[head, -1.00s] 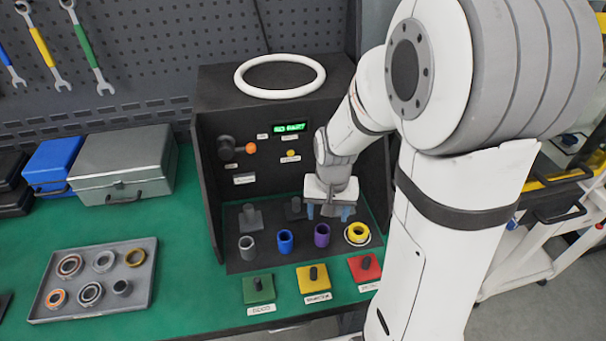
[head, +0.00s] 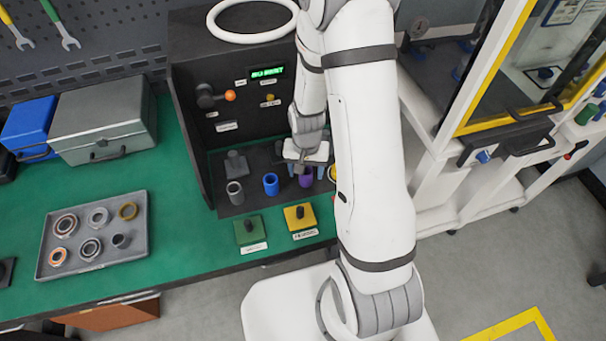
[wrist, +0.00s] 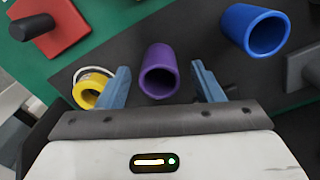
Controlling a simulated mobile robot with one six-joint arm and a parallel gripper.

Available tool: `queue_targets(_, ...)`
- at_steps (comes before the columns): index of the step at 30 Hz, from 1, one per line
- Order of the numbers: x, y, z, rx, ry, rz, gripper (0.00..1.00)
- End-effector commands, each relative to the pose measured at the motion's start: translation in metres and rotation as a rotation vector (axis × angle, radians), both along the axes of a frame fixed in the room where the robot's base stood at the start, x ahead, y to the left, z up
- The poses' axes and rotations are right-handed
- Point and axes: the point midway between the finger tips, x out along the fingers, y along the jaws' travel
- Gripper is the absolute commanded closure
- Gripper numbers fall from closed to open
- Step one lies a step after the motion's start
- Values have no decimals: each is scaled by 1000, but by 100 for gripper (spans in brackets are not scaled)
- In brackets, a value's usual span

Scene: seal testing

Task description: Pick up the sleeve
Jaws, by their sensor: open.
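Several short hollow sleeves stand in a row in the dark test station. The purple sleeve (head: 305,178) is below my gripper (head: 306,168). In the wrist view the purple sleeve (wrist: 160,72) lies between the two blue fingers of my open gripper (wrist: 160,68), with a gap on each side. Whether the fingertips reach down to its height, I cannot tell. The blue sleeve (head: 271,184) and the grey sleeve (head: 235,193) stand to the left in the head view. The yellow sleeve (wrist: 87,93) is beside one finger in the wrist view and mostly hidden by my arm in the head view.
Green (head: 250,230) and yellow (head: 299,217) pads with pegs lie in front; a red pad (wrist: 50,28) shows in the wrist view. A grey tray (head: 140,238) of rings sits left. The station's side wall (head: 190,145) bounds the row. A white ring (head: 252,36) lies on top.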

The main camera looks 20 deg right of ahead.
Motion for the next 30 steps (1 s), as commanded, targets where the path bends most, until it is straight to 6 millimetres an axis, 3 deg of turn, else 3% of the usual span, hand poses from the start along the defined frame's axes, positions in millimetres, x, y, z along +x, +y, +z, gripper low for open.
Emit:
queue_targets(4, -1, 0, -13, 0, 2, 0, 40)
queue_targets(13, 0, -1, -17, 0, 0, -1, 40)
queue_targets(30, 0, -1, -16, 0, 0, -2, 85)
